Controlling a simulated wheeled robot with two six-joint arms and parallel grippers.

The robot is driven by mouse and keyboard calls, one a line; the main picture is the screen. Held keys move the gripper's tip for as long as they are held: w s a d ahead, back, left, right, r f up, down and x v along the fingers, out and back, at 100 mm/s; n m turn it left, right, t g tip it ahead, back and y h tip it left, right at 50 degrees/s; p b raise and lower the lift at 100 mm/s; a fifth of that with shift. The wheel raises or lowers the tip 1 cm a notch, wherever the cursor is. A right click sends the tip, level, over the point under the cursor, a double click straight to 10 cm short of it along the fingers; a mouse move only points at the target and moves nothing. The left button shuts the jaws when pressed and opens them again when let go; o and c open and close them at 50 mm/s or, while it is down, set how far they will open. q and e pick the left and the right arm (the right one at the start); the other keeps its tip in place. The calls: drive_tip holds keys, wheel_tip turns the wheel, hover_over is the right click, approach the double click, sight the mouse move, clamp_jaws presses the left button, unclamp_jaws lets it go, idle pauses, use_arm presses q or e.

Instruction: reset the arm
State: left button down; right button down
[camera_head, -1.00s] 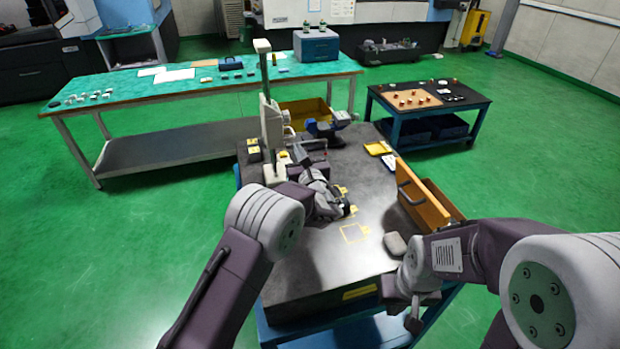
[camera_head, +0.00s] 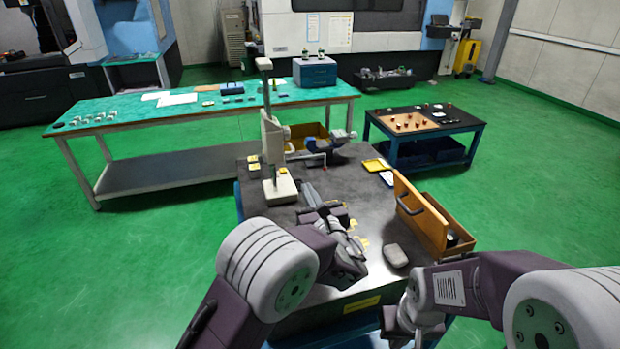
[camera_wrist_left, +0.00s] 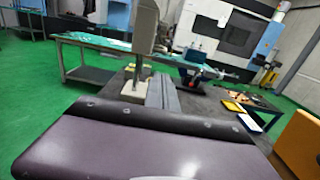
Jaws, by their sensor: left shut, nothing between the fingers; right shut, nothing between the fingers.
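My left gripper (camera_head: 311,193) is shut and empty. It reaches forward over the dark workbench (camera_head: 350,205), just right of the white base of an upright measuring stand (camera_head: 280,188). In the left wrist view its shut fingers (camera_wrist_left: 161,92) point away toward the back of the bench, beside the stand (camera_wrist_left: 138,85). My left forearm covers part of the bench's front. My right gripper (camera_head: 402,325) is shut and empty, low at the bench's front edge and partly hidden by its own arm.
A yellow tray (camera_head: 376,165) is farther back. A long green-topped table (camera_head: 110,112) stands behind left, and a low black table (camera_head: 430,120) behind right.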

use_arm(q)
drive_tip(key=s+a+r+n+g+y, duration=0.1)
drive_tip(key=a+r+n+g+y, duration=0.15)
drive_tip(key=a, duration=0.65)
drive_tip(key=a+r+n+g+y, duration=0.2)
drive_tip(key=a+n+y, duration=0.15)
drive_tip(key=a, duration=0.55)
drive_tip(key=s+a+f+n+g, duration=0.6)
drive_tip(key=s+a, duration=0.4)
drive_tip(key=a, duration=0.1)
drive_tip(key=s+d+f+n+g+h, duration=0.2)
drive_tip(key=s+f+n+g+h, duration=0.15)
drive_tip(key=s+f+n, duration=0.4)
drive_tip(key=s+d+f+n+g+h, duration=0.1)
drive_tip(key=s+f+n+g+h, duration=0.25)
drive_tip(key=s, duration=0.65)
drive_tip(key=d+f+n+t+h, duration=0.1)
drive_tip(key=d+f+n+h, duration=0.3)
drive_tip(key=d+n, duration=0.5)
drive_tip(key=shift+s+d+f+n+t+h, duration=0.25)
drive_tip(key=shift+d+n+t+h, duration=0.1)
drive_tip(key=shift+d+h, duration=0.2)
